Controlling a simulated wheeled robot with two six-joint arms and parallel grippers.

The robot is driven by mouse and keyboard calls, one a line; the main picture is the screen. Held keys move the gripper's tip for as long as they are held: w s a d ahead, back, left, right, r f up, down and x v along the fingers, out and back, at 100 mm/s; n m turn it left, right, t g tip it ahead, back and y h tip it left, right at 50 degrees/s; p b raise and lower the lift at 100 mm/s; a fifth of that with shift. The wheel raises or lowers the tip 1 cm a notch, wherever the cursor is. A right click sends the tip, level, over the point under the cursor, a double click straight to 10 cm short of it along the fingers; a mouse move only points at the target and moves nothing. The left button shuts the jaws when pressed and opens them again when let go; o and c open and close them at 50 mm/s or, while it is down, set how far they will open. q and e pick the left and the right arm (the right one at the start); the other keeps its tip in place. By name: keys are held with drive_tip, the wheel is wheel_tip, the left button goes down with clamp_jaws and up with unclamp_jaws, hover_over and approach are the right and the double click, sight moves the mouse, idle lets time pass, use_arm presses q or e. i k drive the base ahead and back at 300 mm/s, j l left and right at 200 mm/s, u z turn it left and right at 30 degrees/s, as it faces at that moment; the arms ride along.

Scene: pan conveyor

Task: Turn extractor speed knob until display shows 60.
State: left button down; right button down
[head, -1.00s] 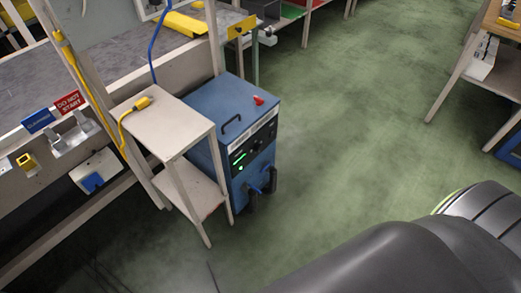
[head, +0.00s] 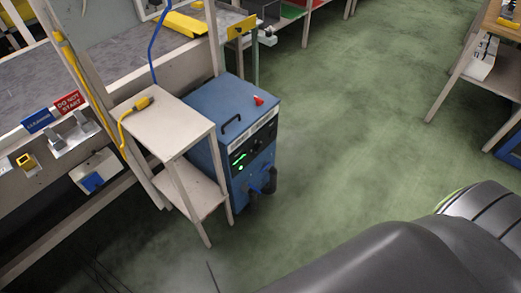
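The extractor (head: 216,108) is a blue box on the floor beside the bench, seen from above. Its dark front panel (head: 252,150) faces right and shows a green lit display (head: 239,158); the digits are too small to read. A dark round shape on the panel may be the speed knob, but I cannot make it out clearly. A red knob or button (head: 258,100) sits on its top, near a black handle (head: 231,123). A blue fitting and a dark hose end show low on its front. Neither of my grippers is in view.
A small beige stand (head: 165,128) with a yellow plug (head: 143,103) stands left of the extractor. The long bench (head: 60,85) with signs and switches runs behind. A shelf table (head: 490,75) is at upper right. Green floor (head: 350,130) right of the extractor is clear.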

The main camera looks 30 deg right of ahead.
sight(258, 148)
drive_tip(key=k+l+z, duration=0.2)
drive_tip(key=k+l, duration=0.55)
drive_tip(key=k, duration=0.1)
